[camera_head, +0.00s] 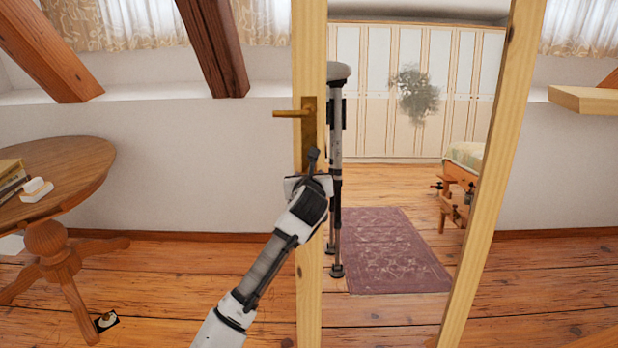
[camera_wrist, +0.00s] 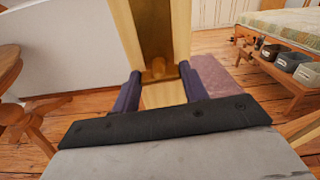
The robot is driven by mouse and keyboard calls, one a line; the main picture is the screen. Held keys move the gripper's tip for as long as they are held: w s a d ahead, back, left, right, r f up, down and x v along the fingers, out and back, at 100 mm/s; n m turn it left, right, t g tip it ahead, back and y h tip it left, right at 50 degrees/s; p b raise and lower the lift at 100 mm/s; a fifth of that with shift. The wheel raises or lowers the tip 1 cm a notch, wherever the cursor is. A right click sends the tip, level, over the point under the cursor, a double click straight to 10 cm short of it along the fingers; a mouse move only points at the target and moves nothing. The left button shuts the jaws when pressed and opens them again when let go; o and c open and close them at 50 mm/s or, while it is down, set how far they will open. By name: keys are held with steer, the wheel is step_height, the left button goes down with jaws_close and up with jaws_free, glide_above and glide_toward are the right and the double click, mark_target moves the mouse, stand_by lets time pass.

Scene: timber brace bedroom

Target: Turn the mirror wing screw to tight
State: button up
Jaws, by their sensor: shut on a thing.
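The mirror's pale timber post (camera_head: 309,50) stands upright in the middle of the head view. A brass plate (camera_head: 308,108) on it carries a lever (camera_head: 287,113) pointing left. My gripper (camera_head: 312,165) is at the post, below that lever, and covers the lower plate. In the wrist view the two dark fingers (camera_wrist: 161,90) stand either side of a small brown-brass piece, apparently the wing screw (camera_wrist: 163,71), at the plate's lower end. The fingers are shut on it; the exact contact and the screw's angle are hard to see. The head view hides this piece.
A round wooden table (camera_head: 62,165) with books and a white object stands at left. A small dark item (camera_head: 106,321) lies on the floor near its foot. The mirror glass (camera_head: 400,190) reflects a rug, wardrobe and bed. Bare floor lies in front.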

steer(key=o, duration=1)
steer(key=b+v, duration=0.2)
steer(key=v, duration=1.1)
steer(key=shift+s+r, duration=0.1)
steer(key=shift+s, duration=0.3)
